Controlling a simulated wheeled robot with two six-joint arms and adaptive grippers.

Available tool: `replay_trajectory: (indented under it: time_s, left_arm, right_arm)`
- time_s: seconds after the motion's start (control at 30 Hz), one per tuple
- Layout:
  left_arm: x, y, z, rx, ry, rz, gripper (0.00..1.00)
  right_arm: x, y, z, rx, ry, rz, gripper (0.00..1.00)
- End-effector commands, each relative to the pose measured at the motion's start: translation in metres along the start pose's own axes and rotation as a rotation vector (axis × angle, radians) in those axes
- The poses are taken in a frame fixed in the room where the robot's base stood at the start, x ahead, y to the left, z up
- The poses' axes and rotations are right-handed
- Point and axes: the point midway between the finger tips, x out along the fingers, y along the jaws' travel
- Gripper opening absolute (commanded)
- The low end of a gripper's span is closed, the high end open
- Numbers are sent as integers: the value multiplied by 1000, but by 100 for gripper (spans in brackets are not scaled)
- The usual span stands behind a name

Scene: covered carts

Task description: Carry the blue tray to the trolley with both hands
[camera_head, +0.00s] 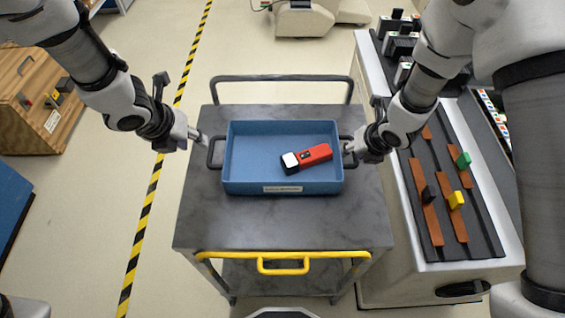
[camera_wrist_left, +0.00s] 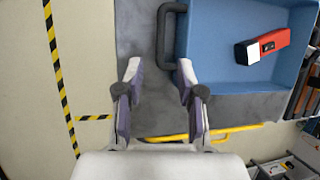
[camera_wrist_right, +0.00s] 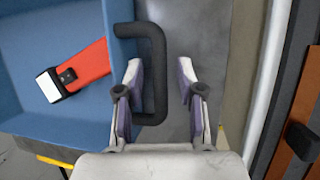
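The blue tray (camera_head: 240,185) lies flat on the top of a dark grey trolley (camera_head: 285,225) with a yellow front handle. A red and black device with a white end (camera_head: 308,157) lies in the tray. My left gripper (camera_head: 200,137) is open at the tray's left side; in the left wrist view, the black left handle (camera_wrist_left: 165,45) is just ahead of the fingertips (camera_wrist_left: 160,68). My right gripper (camera_head: 350,148) is open at the right side; in the right wrist view, the black right handle (camera_wrist_right: 158,75) appears between the open fingers (camera_wrist_right: 160,68). Neither gripper is closed on a handle.
A white bench (camera_head: 385,270) with a dark top and several coloured blocks stands close on the right. A wooden crate (camera_head: 35,100) stands at the left. Open floor with a yellow-black stripe (camera_head: 150,190) lies left of the trolley.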

Motion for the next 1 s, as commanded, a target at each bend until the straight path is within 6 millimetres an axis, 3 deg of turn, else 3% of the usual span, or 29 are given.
replay_trajectory:
  time_s: [0.1,0.27,0.6,0.7,1.0]
  left_arm:
    - [-13,0,0,1,-1,-1,38]
    - [-16,0,0,0,0,0,38]
    - [-15,0,0,0,0,0,38]
    - [-15,0,0,0,0,0,38]
    - [-15,0,0,0,0,0,38]
  right_arm:
    - [0,0,0,0,0,0,38]
    - [-14,0,1,0,-3,0,38]
    - [-97,0,0,-1,-6,1,38]
    - [-113,0,0,0,-4,1,38]
    - [-122,0,-2,0,-1,0,38]
